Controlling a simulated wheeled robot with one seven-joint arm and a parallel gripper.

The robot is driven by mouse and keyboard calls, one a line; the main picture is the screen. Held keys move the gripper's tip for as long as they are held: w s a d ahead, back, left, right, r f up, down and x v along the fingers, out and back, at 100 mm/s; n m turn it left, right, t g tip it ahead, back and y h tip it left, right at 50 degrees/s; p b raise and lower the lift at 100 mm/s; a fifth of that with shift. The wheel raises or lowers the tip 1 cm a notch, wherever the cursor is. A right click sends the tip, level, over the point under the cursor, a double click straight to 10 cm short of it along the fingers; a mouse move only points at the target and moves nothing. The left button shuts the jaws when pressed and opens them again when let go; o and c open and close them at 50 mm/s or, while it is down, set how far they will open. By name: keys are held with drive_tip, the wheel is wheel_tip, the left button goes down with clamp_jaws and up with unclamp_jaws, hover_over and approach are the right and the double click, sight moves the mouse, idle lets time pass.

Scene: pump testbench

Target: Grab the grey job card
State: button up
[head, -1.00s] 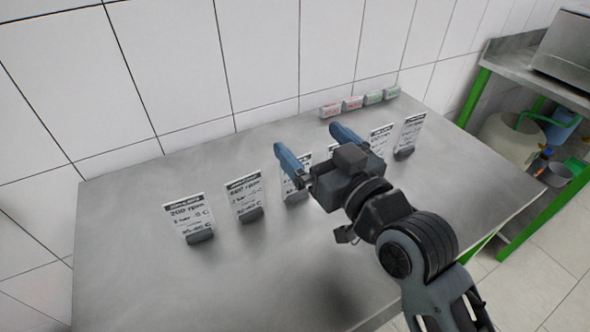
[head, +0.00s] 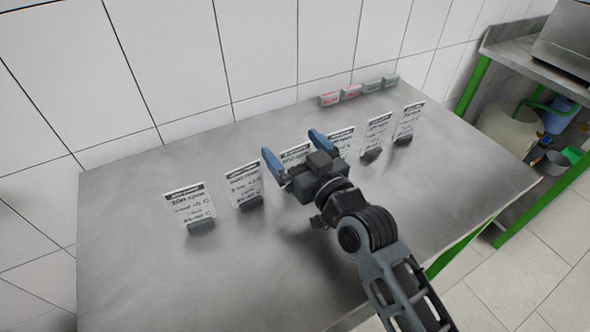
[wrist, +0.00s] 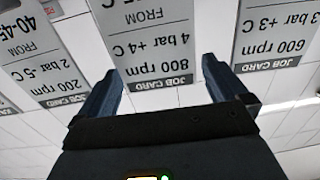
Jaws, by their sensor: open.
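Several pale grey-white job cards with dark headers stand in a row on the metal table, each in a dark grey base. They look alike in shade, so I cannot tell by colour which one is the grey card. My gripper (head: 291,146) is open and empty. Its blue fingers spread on either side of the third card from the left (head: 296,155), whose lower part is hidden. In the wrist view, the gripper (wrist: 160,65) faces the upside-down 800 rpm card (wrist: 155,40), which lies between and beyond the fingertips. No contact is visible.
Close neighbours are the 600 rpm card (wrist: 275,35) and a 200 rpm card (wrist: 40,60). Another 200 rpm card (head: 190,208) stands leftmost. Small red and green labelled blocks (head: 351,92) sit by the tiled wall. The table's front left (head: 130,280) is clear.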

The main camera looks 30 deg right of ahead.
drive_tip(key=shift+w, duration=0.95)
drive_tip(key=c, duration=1.3)
drive_tip(key=shift+o, duration=0.2)
drive_tip(key=shift+r, duration=0.1)
